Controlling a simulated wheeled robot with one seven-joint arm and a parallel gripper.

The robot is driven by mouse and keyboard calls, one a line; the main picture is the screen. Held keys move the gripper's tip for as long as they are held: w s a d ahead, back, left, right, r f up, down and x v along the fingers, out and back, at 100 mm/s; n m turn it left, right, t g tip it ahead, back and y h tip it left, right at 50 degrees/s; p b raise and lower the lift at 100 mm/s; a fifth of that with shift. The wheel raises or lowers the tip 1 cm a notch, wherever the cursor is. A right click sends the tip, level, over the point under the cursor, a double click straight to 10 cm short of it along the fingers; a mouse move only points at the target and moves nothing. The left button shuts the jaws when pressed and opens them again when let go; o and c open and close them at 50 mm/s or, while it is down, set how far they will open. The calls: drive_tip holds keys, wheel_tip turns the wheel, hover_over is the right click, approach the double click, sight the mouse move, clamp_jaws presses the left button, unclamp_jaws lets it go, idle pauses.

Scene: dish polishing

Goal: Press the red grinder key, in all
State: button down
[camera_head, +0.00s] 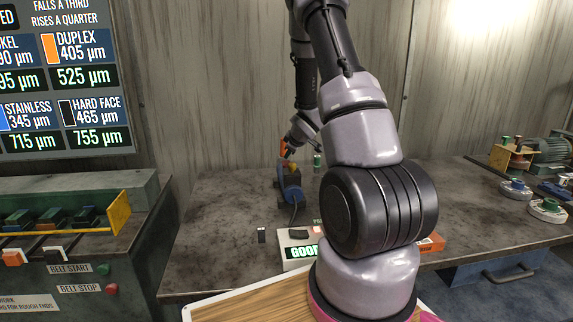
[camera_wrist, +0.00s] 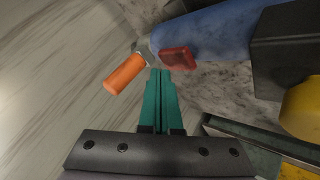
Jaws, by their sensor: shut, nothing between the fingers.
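The red grinder key (camera_wrist: 177,59) is on the side of the blue grinder (camera_wrist: 205,32) in the wrist view. My gripper (camera_wrist: 163,72) has its teal fingers shut and empty, with the tips at the key's near edge. I cannot tell whether they touch it. An orange handle (camera_wrist: 125,74) sticks out from the grinder just left of the fingertips. In the head view the blue grinder (camera_head: 290,187) stands on the bench, with my wrist above its far end. The key cannot be made out there.
A dark block (camera_wrist: 285,50) and a yellow round part (camera_wrist: 303,107) lie right of my fingers. A green-capped item (camera_head: 317,160) stands behind.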

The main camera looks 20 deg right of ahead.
drive_tip(key=shift+r, duration=0.1)
drive_tip(key=shift+r, duration=2.4)
drive_tip(key=shift+r, duration=0.2)
drive_tip(key=s+a+r+m+h, duration=0.1)
drive_tip(key=s+a+r+m, duration=0.2)
drive_tip(key=s+r, duration=0.4)
drive_tip(key=s+a+r+m, duration=0.2)
drive_tip(key=s+r+m, duration=0.25)
drive_tip(key=r, duration=0.55)
drive_tip(key=s+a+r+m+y, duration=0.1)
drive_tip(key=s+a, duration=0.3)
drive_tip(key=s, duration=0.4)
drive_tip(key=s+a+r+m+g+y, duration=0.1)
drive_tip(key=s+a+r+m, duration=0.1)
drive_tip(key=s+a, duration=0.3)
drive_tip(key=s+a+r+m+g+y, duration=0.1)
drive_tip(key=s+a+r+m, duration=0.1)
drive_tip(key=s, duration=0.9)
drive_tip(key=a+r, duration=0.1)
drive_tip(key=a, duration=0.1)
drive_tip(key=shift+a+r+y, duration=0.2)
drive_tip(key=shift+a+y, duration=0.1)
drive_tip(key=shift+y, duration=0.1)
